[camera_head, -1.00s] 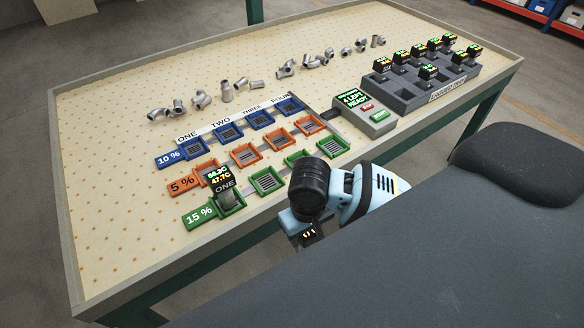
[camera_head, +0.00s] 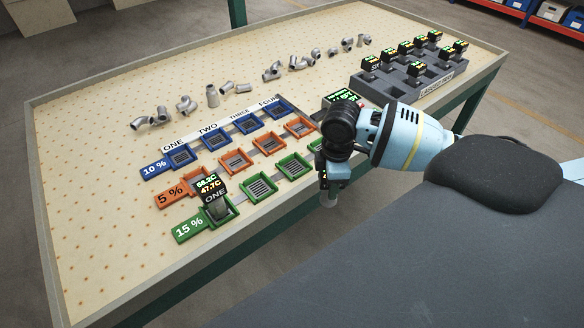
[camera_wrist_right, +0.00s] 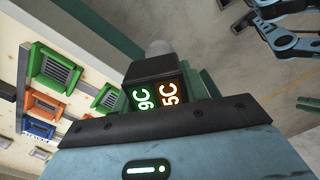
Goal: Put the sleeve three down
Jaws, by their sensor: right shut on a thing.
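My right gripper (camera_head: 326,184) is shut on a sleeve (camera_head: 331,200) with a black display head and a grey lower end. It hangs in front of the bench edge, near the right end of the green row. In the right wrist view the held sleeve (camera_wrist_right: 155,68) shows digits ending in 9C and 5C; its name is not readable. A sleeve marked ONE (camera_head: 214,196) stands in the first green nest of the 15 % row. The green nests TWO (camera_head: 260,188) and THREE (camera_head: 294,167) are empty. The fourth is partly hidden by my arm. Blue-grey jointed parts, perhaps my left gripper (camera_wrist_right: 280,30), show at the upper right of the right wrist view.
The blue 10 % row (camera_head: 180,155) and orange 5 % row (camera_head: 235,161) stand empty behind. A grey rack (camera_head: 405,85) with several sleeves is at the back right. A console (camera_head: 343,97) is partly hidden by my arm. Several metal fittings (camera_head: 212,96) lie along the back.

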